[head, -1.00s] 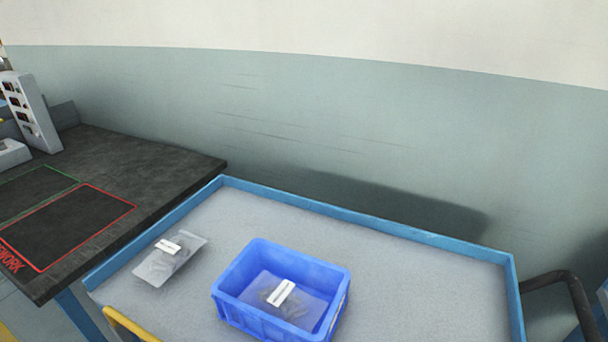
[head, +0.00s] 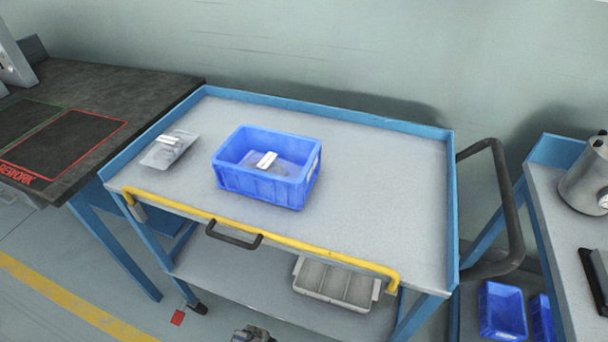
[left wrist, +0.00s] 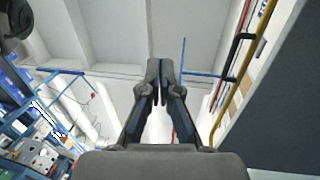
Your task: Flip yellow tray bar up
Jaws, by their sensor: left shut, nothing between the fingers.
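The yellow tray bar (head: 255,234) runs along the front edge of the blue-framed cart's grey top tray (head: 385,190). Its two ends are bent, and a black handle (head: 234,239) sits near its middle. I cannot tell exactly how its ends join the frame. In the left wrist view a yellow bar (left wrist: 238,88) slants past on the right, beside a black handle piece. My left gripper (left wrist: 159,65) is shut and empty, pointing upward, left of that bar and apart from it in the picture. A dark grey piece at the head view's bottom edge may be this gripper (head: 252,333). My right gripper is not seen.
A blue bin (head: 265,185) holding a bag stands on the tray, with another clear bag (head: 168,148) to its left. A dark workbench (head: 90,95) adjoins at left. A black push handle (head: 508,215) juts out at right. A grey divided box (head: 335,284) is on the lower shelf.

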